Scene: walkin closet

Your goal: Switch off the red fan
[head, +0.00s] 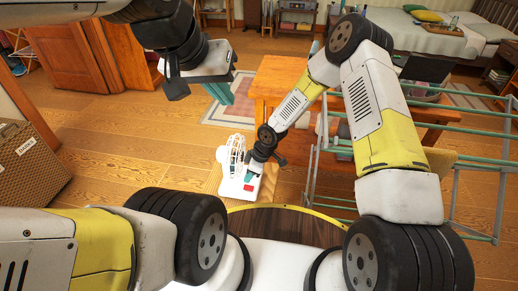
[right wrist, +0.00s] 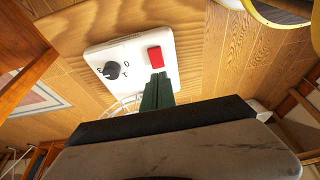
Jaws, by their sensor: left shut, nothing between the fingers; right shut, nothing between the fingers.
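My left gripper (head: 221,93) is shut and empty, held higher and away from the fan.
A green metal rack (head: 465,127) stands at the right, close to my right arm. A wooden table (head: 280,75) is behind the fan. A woven basket (head: 28,170) with a label stands at the left. Open wooden floor (head: 110,135) lies between basket and fan.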

